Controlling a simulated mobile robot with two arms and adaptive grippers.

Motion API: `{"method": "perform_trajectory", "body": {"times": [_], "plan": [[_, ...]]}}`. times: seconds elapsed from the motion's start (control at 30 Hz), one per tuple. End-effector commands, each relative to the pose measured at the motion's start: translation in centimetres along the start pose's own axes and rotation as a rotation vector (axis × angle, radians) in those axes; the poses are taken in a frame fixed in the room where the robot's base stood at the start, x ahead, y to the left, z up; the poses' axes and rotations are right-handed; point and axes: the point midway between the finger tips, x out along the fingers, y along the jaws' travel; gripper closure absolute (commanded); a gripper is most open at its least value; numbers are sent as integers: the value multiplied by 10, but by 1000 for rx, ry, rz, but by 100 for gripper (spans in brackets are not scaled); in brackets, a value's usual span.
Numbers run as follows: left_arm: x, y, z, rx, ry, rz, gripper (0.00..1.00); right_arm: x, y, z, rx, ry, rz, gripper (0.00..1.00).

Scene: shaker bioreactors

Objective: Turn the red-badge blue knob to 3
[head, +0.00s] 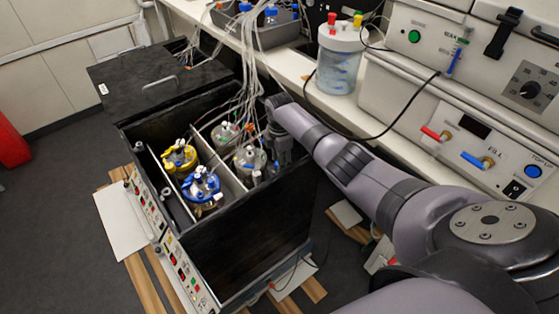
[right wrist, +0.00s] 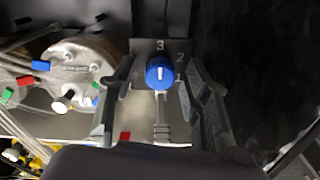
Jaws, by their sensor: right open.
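In the right wrist view, the blue knob (right wrist: 159,74) has a short white line on its face. The line looks near upright and roughly in line with the 3 printed above the knob; 2 and 1 are printed to its right. A red badge (right wrist: 125,136) shows below and left of the knob, partly hidden. My right gripper (right wrist: 157,66) is open, with one finger on each side of the knob; I see gaps, and no clear contact. In the head view my right gripper (head: 281,150) reaches into the black box, and the knob is hidden there. My left gripper is not in view.
Several capped vessels stand in the black box (head: 247,237), including a yellow-ringed one (head: 179,157) and a blue-ringed one (head: 201,185). Tubes hang above them. A metal-lidded vessel (right wrist: 80,62) stands left of the knob. A bench with devices is at the right.

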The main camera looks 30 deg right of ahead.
Motion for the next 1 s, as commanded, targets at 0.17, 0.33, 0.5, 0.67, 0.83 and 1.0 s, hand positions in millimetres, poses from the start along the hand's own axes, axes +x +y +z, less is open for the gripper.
{"method": "perform_trajectory", "body": {"times": [0.17, 0.33, 0.5, 0.67, 0.83, 1.0], "plan": [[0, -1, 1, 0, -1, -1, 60, -12, 1, 0, 0, 0, 3, 56], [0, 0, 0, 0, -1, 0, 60, -45, 2, 1, -1, 0, 6, 56], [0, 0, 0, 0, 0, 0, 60, -82, 1, 1, 0, -1, 4, 56], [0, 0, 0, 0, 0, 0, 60, -107, 1, 0, -1, 1, 3, 56], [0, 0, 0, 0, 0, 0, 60, -118, 0, 0, 1, 0, 0, 56], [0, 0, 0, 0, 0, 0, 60, -120, 0, 0, 1, 0, 0, 56]]}}
